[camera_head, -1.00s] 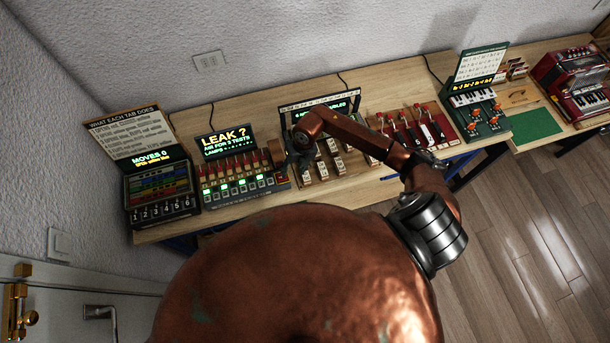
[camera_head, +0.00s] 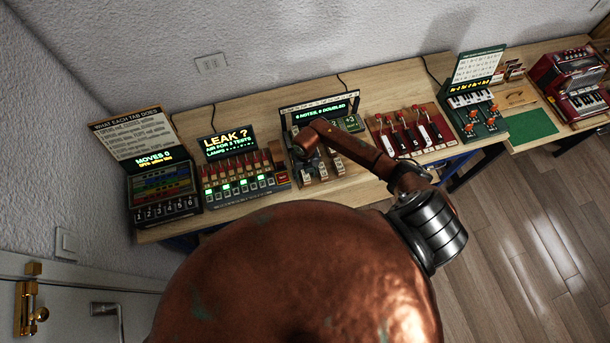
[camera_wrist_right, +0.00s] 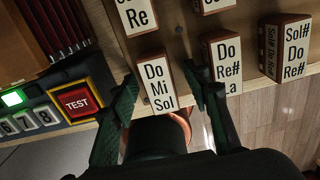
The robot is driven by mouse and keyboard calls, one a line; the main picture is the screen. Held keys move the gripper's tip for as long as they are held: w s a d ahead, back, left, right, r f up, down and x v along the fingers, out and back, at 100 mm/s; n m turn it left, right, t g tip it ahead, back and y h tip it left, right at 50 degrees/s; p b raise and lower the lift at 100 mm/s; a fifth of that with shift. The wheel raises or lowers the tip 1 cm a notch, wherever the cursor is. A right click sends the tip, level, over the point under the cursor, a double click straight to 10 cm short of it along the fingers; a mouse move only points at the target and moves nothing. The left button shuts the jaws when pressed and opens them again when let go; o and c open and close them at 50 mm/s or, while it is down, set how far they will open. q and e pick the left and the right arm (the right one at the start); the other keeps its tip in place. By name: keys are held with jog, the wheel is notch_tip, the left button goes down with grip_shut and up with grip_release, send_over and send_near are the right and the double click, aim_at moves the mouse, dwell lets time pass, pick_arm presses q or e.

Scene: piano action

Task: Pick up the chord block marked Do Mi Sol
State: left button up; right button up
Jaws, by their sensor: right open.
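The Do Mi Sol chord block (camera_wrist_right: 157,86) has a white face with black letters and wooden sides. It stands near the table's front edge in the right wrist view. My right gripper (camera_wrist_right: 159,76) is open, with one dark finger on each side of this block in the picture. I cannot tell whether either finger touches it. In the head view my right gripper (camera_head: 304,160) is small and dark over the left part of the block rows, and the marked block cannot be picked out there. My left gripper is not in view.
A Do Re# La block (camera_wrist_right: 226,63) stands close to the right finger, with a Sol# Do Re# block (camera_wrist_right: 288,48) beyond. A Do Re block (camera_wrist_right: 138,17) is behind. A panel with a red TEST button (camera_wrist_right: 77,104) lies left. The lever board (camera_head: 412,132) is right of the blocks.

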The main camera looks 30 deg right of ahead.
jog(key=shift+c, duration=0.5)
grip_shut()
jog(key=shift+r, duration=0.1)
